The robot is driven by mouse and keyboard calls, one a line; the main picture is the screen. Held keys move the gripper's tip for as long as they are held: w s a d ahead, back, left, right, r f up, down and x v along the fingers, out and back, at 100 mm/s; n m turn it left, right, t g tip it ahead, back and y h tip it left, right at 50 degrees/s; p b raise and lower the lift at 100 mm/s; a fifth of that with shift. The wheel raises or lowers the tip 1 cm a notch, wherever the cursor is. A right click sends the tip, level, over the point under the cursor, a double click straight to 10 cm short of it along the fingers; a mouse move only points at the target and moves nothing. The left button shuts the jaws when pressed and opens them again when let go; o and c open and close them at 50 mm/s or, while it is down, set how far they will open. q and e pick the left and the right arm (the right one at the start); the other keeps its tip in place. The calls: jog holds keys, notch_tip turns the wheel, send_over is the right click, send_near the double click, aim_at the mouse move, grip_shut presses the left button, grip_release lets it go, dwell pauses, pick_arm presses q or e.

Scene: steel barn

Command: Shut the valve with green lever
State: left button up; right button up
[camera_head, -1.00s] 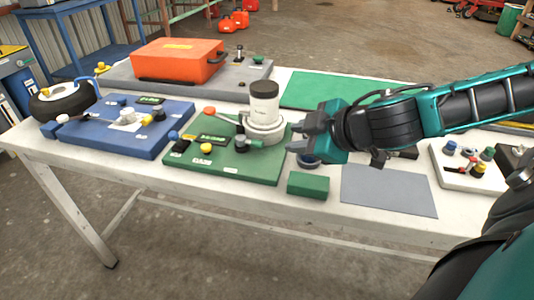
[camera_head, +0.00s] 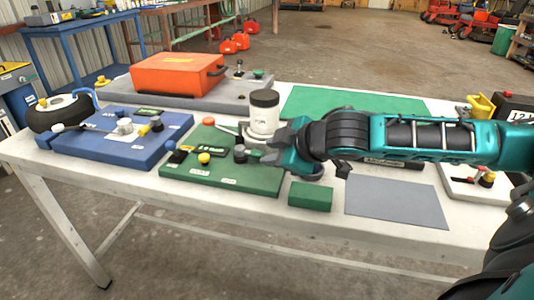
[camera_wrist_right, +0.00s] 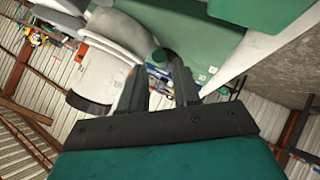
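My right gripper (camera_head: 270,147) points left over the right edge of the green board (camera_head: 225,173), close to the white jar (camera_head: 264,115). In the right wrist view its two fingers (camera_wrist_right: 160,85) are apart, with nothing visibly held between them. A round green knob (camera_wrist_right: 160,57) shows just beyond the fingertips there, seen end-on. It may be the end of the dark lever or knob (camera_head: 240,153) on the green board, but I cannot tell. The board also bears a lever with an orange knob (camera_head: 208,121) and a yellow knob (camera_head: 204,158). My left gripper is not in view.
A blue board (camera_head: 105,150) lies to the left, with an orange case (camera_head: 178,74) on a grey board behind. A green block (camera_head: 310,196) and a grey mat (camera_head: 395,202) lie at the front. A white board (camera_head: 460,193) is partly hidden by my right arm.

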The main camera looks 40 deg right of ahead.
aim_at(251, 153)
jog(key=shift+x, duration=1.4)
jog(key=shift+c, duration=0.3)
grip_shut()
